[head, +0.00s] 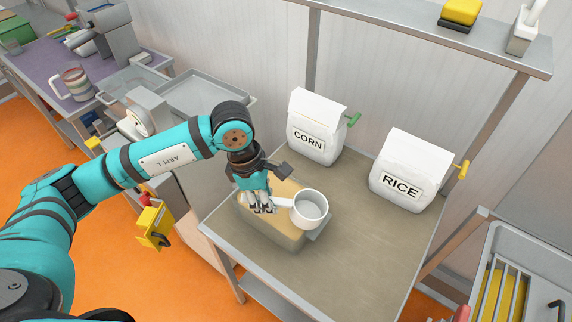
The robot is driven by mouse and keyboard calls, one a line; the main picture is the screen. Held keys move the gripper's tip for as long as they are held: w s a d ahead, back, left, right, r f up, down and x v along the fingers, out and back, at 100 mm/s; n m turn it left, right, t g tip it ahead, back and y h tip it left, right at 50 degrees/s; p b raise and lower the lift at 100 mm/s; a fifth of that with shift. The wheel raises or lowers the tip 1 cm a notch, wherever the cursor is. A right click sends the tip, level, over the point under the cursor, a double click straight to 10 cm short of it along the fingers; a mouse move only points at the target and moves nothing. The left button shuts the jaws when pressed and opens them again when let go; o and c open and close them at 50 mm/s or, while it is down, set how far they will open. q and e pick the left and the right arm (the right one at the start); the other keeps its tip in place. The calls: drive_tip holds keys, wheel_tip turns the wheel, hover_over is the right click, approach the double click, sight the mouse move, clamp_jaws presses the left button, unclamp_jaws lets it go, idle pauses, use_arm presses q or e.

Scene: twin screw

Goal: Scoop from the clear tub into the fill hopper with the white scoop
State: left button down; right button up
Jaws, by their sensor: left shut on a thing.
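The clear tub (285,237) stands on the metal table and holds tan material. My left gripper (262,204) is over the tub, pointing down, shut on the handle of the white scoop (311,209). The scoop's round cup is at the tub's right side, with its opening facing up toward the camera. The inside of the cup looks pale grey and I see no material in it. Whether the scoop touches the tub I cannot tell. An open grey metal pan (208,93) at the back left may be the fill hopper. My right gripper is not in view.
A CORN bag (313,135) and a RICE bag (408,175) stand behind the tub on the metal table (370,250). A shelf (400,30) runs above them. The table's front right is clear. A sink with a yellow rack (500,295) is at right.

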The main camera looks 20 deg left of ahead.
use_arm(q)
drive_tip(key=w+d+r+n+y+p, duration=0.1)
drive_tip(key=w+r+n+p, duration=0.2)
drive_tip(key=n, duration=0.8)
drive_tip(key=w+d+n+y+p, duration=0.1)
drive_tip(key=w+d+n+p, duration=0.3)
drive_tip(key=n, duration=0.8)
use_arm(e)
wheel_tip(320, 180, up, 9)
drive_tip(key=p, duration=0.1)
use_arm(q)
drive_tip(key=a+f+b, duration=0.3)
drive_tip(key=f+b, duration=0.6)
drive_tip(key=f, duration=0.3)
drive_tip(key=shift+w+a+f, duration=0.15)
drive_tip(key=shift+a+f, duration=0.15)
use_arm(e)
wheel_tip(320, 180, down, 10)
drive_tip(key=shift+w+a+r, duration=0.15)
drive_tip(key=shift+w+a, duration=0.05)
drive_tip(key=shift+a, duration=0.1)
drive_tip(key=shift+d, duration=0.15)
